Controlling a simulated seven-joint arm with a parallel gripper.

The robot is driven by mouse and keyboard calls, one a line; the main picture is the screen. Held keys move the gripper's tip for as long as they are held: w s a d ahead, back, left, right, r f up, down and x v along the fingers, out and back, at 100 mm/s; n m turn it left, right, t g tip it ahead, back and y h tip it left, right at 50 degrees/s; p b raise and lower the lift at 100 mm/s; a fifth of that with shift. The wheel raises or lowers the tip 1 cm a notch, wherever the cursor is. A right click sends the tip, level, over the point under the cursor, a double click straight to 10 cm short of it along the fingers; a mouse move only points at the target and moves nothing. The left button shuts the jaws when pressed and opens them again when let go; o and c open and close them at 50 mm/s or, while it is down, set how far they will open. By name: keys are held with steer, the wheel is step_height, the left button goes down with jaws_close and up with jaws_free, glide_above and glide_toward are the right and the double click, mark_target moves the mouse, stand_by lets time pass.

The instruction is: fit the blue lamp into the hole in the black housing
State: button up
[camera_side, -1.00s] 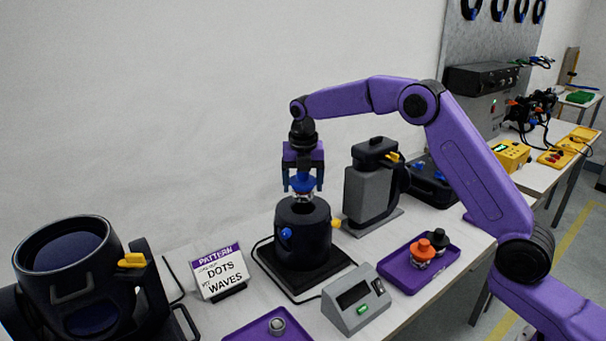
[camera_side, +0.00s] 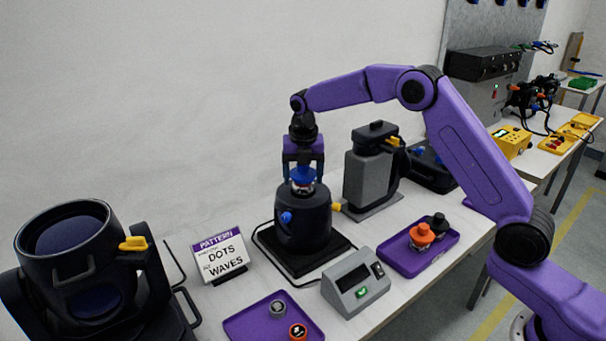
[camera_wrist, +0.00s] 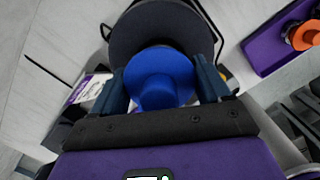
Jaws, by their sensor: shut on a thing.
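The blue lamp (camera_side: 303,175) is held in my gripper (camera_side: 303,180), with its blue cap up and its clear lower part just at the top of the black housing (camera_side: 303,222). In the side view the lamp looks upright and over the housing's opening. The hole itself is hidden under the lamp, so I cannot tell how deep it sits. In the wrist view the blue lamp (camera_wrist: 160,78) lies between the two fingers of my gripper (camera_wrist: 168,85), with the black housing (camera_wrist: 160,35) behind it.
A purple tray (camera_side: 395,255) with an orange and a black lamp is to the right. A grey box with a display (camera_side: 355,287) stands in front. A second purple tray (camera_side: 245,325) is at the front edge. A pattern sign (camera_side: 220,255) and a large black lamp fixture (camera_side: 75,260) are left.

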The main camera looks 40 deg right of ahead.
steer(key=shift+f, duration=1.15)
steer(key=o, duration=1.1)
steer(key=shift+o, duration=0.2)
steer(key=shift+f, duration=0.1)
